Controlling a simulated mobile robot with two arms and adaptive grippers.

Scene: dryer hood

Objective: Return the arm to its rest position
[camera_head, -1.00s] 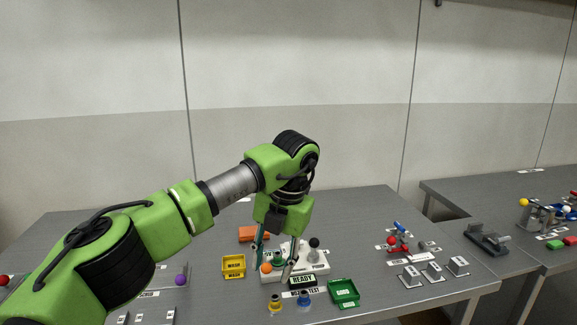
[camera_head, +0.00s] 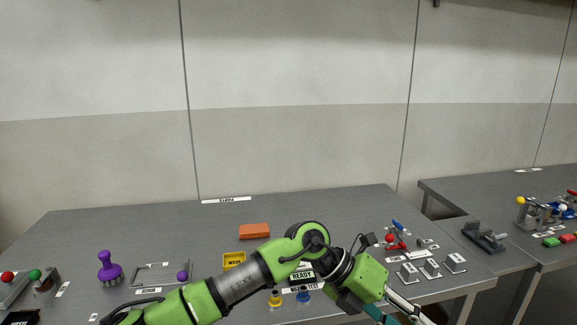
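My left arm comes in from the lower left and lies low across the front of the table. My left gripper (camera_head: 402,315) is at the lower right of the head view, over the table's front edge. Its two fingers are spread apart with nothing visible between them, so it looks open. The fingertips run to the bottom edge of the picture. My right gripper is not in view.
The arm partly hides the READY sign (camera_head: 302,276). A yellow bin (camera_head: 234,261) and orange block (camera_head: 254,231) are behind it. A purple knob-like object (camera_head: 109,268) is at left, grey blocks (camera_head: 431,268) at right. The table's back is mostly clear.

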